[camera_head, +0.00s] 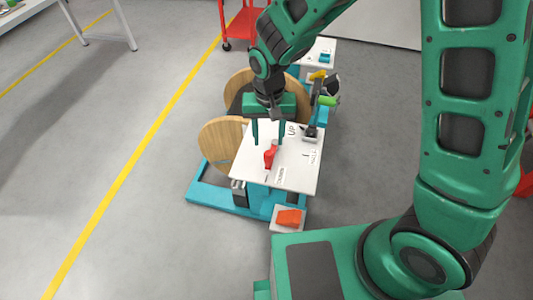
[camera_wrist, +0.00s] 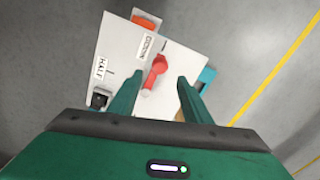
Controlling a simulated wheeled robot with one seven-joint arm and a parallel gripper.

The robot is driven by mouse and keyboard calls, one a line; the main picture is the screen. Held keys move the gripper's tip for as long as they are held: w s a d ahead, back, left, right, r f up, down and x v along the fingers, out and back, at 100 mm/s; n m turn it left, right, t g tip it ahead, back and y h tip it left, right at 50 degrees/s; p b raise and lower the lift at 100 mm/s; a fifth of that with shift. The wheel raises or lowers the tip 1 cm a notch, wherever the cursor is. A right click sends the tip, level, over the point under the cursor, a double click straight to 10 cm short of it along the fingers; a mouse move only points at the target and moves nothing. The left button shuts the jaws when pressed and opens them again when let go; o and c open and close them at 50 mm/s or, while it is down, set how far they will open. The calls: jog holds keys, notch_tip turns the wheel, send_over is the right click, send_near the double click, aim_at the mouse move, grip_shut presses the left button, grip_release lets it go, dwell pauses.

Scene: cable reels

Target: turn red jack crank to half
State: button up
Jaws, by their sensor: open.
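The red crank (camera_head: 270,156) sits on a white panel (camera_head: 302,178) marked UP, HALF and DOWN. In the wrist view the crank (camera_wrist: 156,68) has its red end by the DOWN label (camera_wrist: 147,46) and a pale end nearer my gripper. The HALF label (camera_wrist: 100,68) is to the left of it on the panel. My gripper (camera_head: 268,143) is open above the panel, with one finger on each side of the crank's near end in the wrist view (camera_wrist: 156,90). I cannot tell whether the fingers touch the crank.
The panel is on a blue frame (camera_head: 212,197) with wooden reel discs (camera_head: 222,140) behind it. A lever with a green end (camera_head: 328,101) rises at the panel's back right. An orange piece (camera_head: 289,217) sits in front. A yellow floor line (camera_head: 150,135) runs along clear floor at left.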

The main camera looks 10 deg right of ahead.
aim_at(269, 152)
notch_tip(269, 152, down, 9)
jog(key=shift+f, duration=0.1)
dwell(0.3)
jog(key=shift+c, duration=0.5)
